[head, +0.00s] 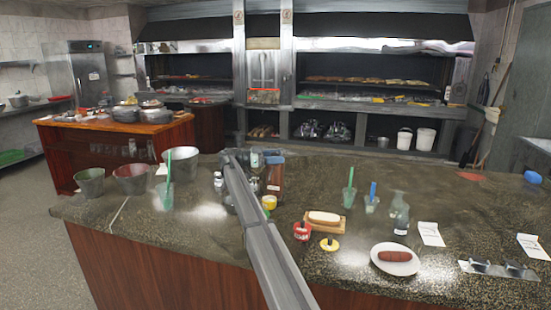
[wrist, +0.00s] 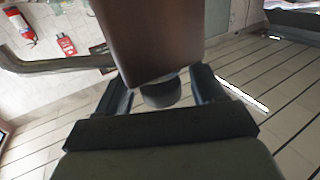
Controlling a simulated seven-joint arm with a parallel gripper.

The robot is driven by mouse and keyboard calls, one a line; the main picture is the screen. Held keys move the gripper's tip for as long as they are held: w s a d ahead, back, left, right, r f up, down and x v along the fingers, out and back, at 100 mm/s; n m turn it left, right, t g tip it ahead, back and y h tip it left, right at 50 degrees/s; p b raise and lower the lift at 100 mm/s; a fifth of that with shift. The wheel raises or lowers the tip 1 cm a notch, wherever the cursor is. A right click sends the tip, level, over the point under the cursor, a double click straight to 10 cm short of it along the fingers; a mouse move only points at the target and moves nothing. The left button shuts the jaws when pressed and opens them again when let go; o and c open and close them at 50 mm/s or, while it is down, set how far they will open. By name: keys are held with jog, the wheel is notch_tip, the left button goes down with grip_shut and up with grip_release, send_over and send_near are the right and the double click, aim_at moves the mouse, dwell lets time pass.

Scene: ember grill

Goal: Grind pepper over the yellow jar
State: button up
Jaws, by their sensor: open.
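In the wrist view my gripper (wrist: 162,85) is open, with one dark finger on each side of a brown block-like body (wrist: 158,38) that has a dark rounded knob (wrist: 161,92). It looks like the pepper grinder, but I cannot tell whether the fingers touch it. In the head view a reddish-brown upright body (head: 274,180) stands just right of my arm, probably the same thing. A small yellow jar (head: 269,202) is on the counter just below it, close to my arm. A second yellow item, low and round (head: 329,244), lies farther right. My arm hides part of this area.
A red container (head: 302,232) and a bun on a wooden board (head: 323,223) are to the right. Metal buckets (head: 90,184) stand on the left.

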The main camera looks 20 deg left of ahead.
jog(key=shift+a, duration=0.1)
jog(key=v, duration=1.1)
jog(key=shift+s+a, duration=0.3)
